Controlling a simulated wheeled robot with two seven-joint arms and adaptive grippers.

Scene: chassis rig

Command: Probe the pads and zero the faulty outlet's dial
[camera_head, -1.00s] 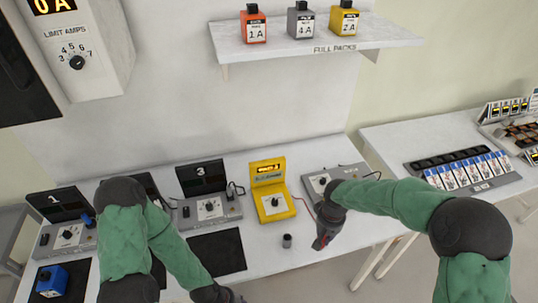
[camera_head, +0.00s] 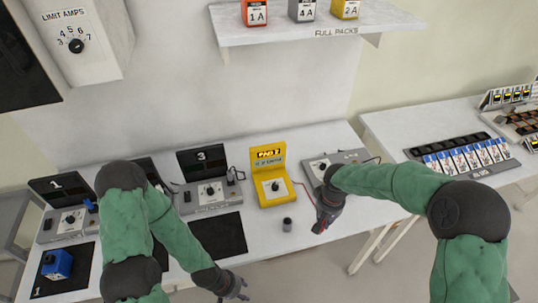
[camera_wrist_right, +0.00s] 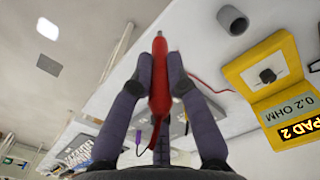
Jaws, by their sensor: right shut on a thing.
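My right gripper (camera_head: 322,226) is shut on a red probe (camera_wrist_right: 160,75), which has a metal tip and a red lead. It is right of the yellow tester (camera_head: 268,180). In the wrist view the tester's screen (camera_wrist_right: 298,120) reads "PAD 2" and "0.2 OHM". Outlet 1 (camera_head: 66,218) and outlet 3 (camera_head: 208,191) have dials. Another grey outlet (camera_head: 345,158) stands right of the tester, partly hidden by my right arm. My left arm hides most of the unit between 1 and 3. My left gripper (camera_head: 240,292) is low over the front edge; its jaws are unclear.
A small grey cylinder (camera_head: 287,224) stands before the tester. A blue pack (camera_head: 56,264) sits on a dark mat (camera_head: 66,284); another mat (camera_head: 217,234) is bare. A shelf (camera_head: 295,32) with packs is above. A side table (camera_head: 400,128) holds trays.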

